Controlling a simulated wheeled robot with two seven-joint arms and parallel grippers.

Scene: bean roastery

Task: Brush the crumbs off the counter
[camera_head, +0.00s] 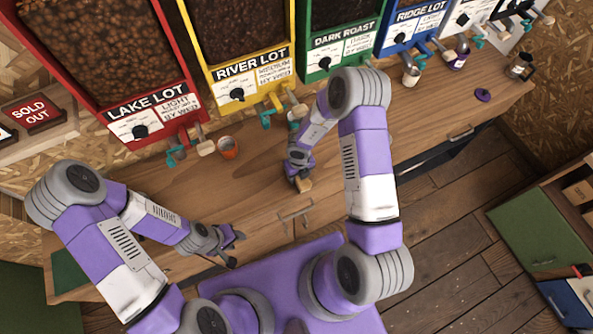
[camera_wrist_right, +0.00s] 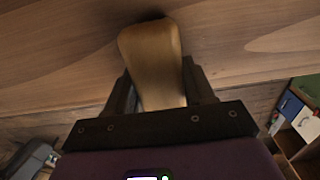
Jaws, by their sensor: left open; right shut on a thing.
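The wooden counter (camera_head: 262,187) runs under a row of bean dispensers. My right gripper (camera_head: 299,180) is over the counter near its front edge, shut on a tan wooden piece (camera_head: 305,185) that looks like the brush's handle. In the right wrist view the smooth, rounded wood (camera_wrist_right: 152,62) sits between the two dark fingers, close to the counter surface. Its bristles are not visible. My left gripper (camera_head: 233,249) is open and empty by the counter's front edge at lower left. I cannot make out crumbs on the counter.
Cups and a metal pitcher (camera_head: 520,66) stand at the right, near a purple lid (camera_head: 483,95). Dispenser taps overhang the back edge. The counter between is mostly clear.

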